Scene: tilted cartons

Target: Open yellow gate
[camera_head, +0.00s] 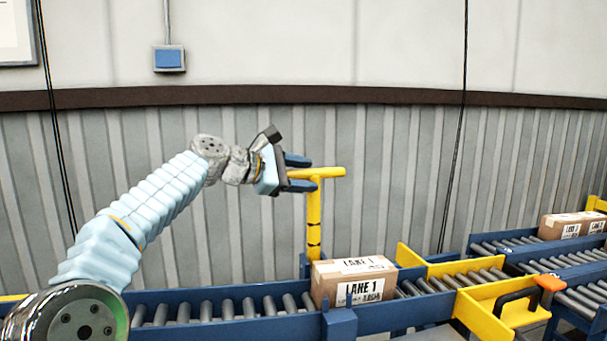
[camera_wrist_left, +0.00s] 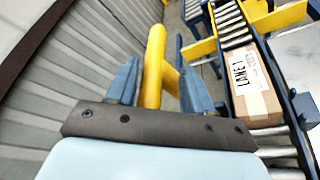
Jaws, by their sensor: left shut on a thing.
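A yellow T-shaped handle on an upright yellow post (camera_head: 314,225) stands behind the blue roller conveyor. My left gripper (camera_head: 300,173) has its fingers around the left part of the handle's crossbar and is shut on it. In the left wrist view the yellow handle (camera_wrist_left: 154,65) runs between the two blue fingers. A cardboard carton (camera_head: 352,283) marked LANE 1 sits on the rollers just right of the post; it also shows in the left wrist view (camera_wrist_left: 250,85). A yellow gate piece (camera_head: 490,302) spans the conveyor farther right. My right gripper is not in view.
The blue conveyor (camera_head: 180,299) runs along the front, with rollers left of the carton. Another carton (camera_head: 572,225) stands on a lane at the far right. An orange-topped black handle (camera_head: 549,283) is on the yellow frame. A corrugated wall (camera_head: 400,170) stands behind.

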